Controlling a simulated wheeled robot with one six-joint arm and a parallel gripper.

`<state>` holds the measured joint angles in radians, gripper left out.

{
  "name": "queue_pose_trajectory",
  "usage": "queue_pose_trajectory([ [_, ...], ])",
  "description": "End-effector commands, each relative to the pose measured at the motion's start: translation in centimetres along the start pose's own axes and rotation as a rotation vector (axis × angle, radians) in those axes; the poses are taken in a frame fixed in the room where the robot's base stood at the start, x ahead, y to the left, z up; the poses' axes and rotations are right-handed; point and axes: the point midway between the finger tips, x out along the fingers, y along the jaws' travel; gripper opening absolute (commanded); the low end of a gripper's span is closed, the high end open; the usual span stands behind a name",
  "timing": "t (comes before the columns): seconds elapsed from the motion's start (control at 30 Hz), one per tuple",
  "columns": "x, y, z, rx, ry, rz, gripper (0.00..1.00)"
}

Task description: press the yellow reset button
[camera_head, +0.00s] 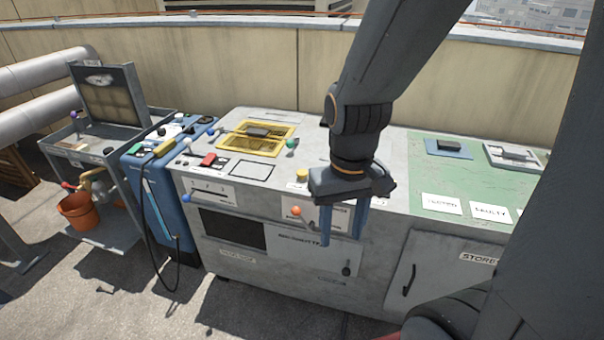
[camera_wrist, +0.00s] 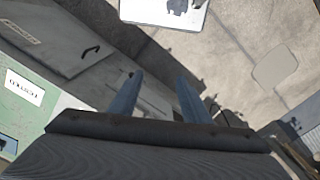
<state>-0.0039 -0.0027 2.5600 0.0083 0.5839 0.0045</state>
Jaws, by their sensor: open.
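The yellow reset button (camera_head: 301,174) is a small round yellow knob on the front part of the grey cabinet's top in the head view, just left of my gripper. My gripper (camera_head: 342,241) points down in front of the cabinet's front face, its two blue fingers apart with nothing between them. The fingers also show in the wrist view (camera_wrist: 160,98), over the cabinet front and the ground. I do not make out the yellow button in the wrist view.
The grey cabinet (camera_head: 255,273) has an orange-knobbed lever (camera_head: 296,211) on its front, close left of my gripper. A yellow mesh tray (camera_head: 257,138) and red block (camera_head: 208,160) are on top. A green worktop (camera_head: 470,180) adjoins right. A blue unit (camera_head: 162,195) stands left.

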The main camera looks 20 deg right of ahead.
Motion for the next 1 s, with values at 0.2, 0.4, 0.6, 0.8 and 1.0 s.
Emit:
queue_pose_trajectory([
  [0.2, 0.0, 0.0, 0.0, 0.0, 0.0, 0.0, 0.13],
  [0.4, 0.0, 0.0, 0.0, 0.0, 0.0, 0.0, 0.0],
  [0.6, 0.0, 0.0, 0.0, 0.0, 0.0, 0.0, 0.0],
  [0.8, 0.0, 0.0, 0.0, 0.0, 0.0, 0.0, 0.0],
  [1.0, 0.0, 0.0, 0.0, 0.0, 0.0, 0.0, 0.0],
])
